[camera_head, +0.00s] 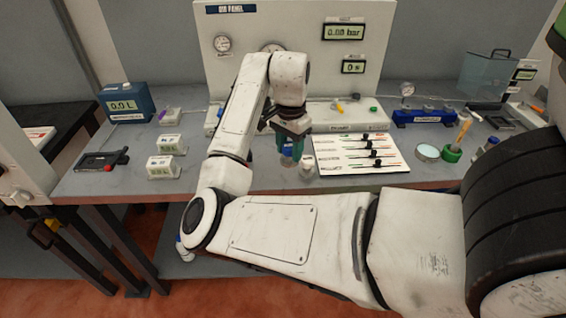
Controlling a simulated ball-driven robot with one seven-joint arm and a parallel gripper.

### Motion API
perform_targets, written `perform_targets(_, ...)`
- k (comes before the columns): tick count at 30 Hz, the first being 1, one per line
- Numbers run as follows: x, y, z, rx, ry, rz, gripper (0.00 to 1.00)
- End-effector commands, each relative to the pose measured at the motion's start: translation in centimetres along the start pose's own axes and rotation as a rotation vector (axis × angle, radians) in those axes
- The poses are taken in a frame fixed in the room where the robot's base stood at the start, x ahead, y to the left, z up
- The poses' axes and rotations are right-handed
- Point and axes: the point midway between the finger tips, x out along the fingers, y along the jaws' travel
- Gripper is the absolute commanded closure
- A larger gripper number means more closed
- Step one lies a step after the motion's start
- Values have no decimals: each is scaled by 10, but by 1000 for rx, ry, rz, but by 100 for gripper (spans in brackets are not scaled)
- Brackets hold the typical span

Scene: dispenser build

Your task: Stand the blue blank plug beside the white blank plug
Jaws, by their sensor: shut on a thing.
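My gripper (291,152) points down over the bench, left of the white panel with black knobs. Its teal fingers are shut on a small blue piece, the blue blank plug (287,161), which shows between and below the fingertips. A small pale plug, which looks like the white blank plug (308,168), stands on the bench close to the right of the fingers. The blue plug is at its left, very near. I cannot tell whether the two touch, or whether the blue plug rests on the bench.
A white panel with black knobs (335,162) lies close on the right. Two white readout boxes (163,168) and a blue meter (126,103) are on the left. Bench between boxes and gripper is partly hidden by my arm.

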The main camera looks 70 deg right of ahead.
Motion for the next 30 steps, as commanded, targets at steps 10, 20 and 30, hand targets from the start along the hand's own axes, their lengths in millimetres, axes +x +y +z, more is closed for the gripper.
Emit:
perform_targets(10,41,-31,-11,0,-2,1,90)
perform_targets(20,74,-36,-12,0,-2,2,90)
perform_targets(30,80,-36,-12,1,-1,1,90)
